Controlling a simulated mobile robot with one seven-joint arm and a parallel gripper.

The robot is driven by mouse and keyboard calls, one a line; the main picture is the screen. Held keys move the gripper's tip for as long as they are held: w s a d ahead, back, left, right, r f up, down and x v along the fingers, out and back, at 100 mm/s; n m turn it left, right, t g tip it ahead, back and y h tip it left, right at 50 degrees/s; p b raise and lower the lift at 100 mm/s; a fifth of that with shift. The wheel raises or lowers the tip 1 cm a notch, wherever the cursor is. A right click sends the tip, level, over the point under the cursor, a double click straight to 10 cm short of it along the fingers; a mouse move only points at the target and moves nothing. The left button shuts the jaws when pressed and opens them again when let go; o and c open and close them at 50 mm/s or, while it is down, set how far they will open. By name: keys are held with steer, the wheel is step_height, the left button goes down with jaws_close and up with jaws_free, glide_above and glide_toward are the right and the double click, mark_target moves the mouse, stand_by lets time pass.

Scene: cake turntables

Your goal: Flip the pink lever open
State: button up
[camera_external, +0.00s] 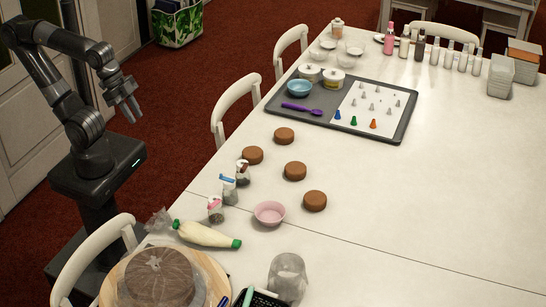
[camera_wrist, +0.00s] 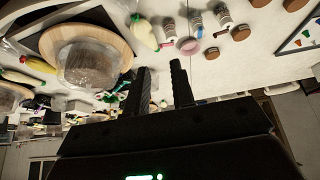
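Several small clear jars with coloured tops stand in a row near the table's left edge. The nearest jar (camera_external: 215,210) has a pinkish-red top (camera_external: 214,202), which may carry the pink lever; the lever's own shape and position are too small to tell. The middle jar (camera_external: 229,192) has a blue top, and the farthest jar (camera_external: 243,174) has a dark reddish one. The jars also show at the top of the wrist view (camera_wrist: 196,26). My gripper (camera_external: 131,114) is raised off the table's left side, well apart from the jars. Its fingers (camera_wrist: 159,68) are spread and empty.
A piping bag (camera_external: 207,235), a pink bowl (camera_external: 269,212) and brown cakes (camera_external: 295,171) lie around the jars. A covered cake (camera_external: 160,278) stands on a wooden turntable (camera_external: 214,278). White chairs (camera_external: 237,105) line the table's left edge.

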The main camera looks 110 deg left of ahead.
steer(key=shift+o, duration=0.6)
steer(key=shift+w, duration=0.4)
steer(key=w, duration=0.2)
steer(key=w+m+g, duration=0.1)
steer(key=w, duration=0.1)
steer(key=w+m, duration=0.1)
steer(key=w, duration=0.2)
steer(key=shift+w+d+f+g, duration=0.1)
steer(key=shift+d+f+g, duration=0.05)
steer(key=shift+d+g, duration=0.15)
steer(key=m+g, duration=0.4)
steer(key=m, duration=0.2)
glide_above(209, 205)
step_height(209, 205, down, 13)
step_height(209, 205, down, 11)
steer(key=shift+a+r, duration=0.1)
steer(key=shift+c, duration=0.3)
jaws_close()
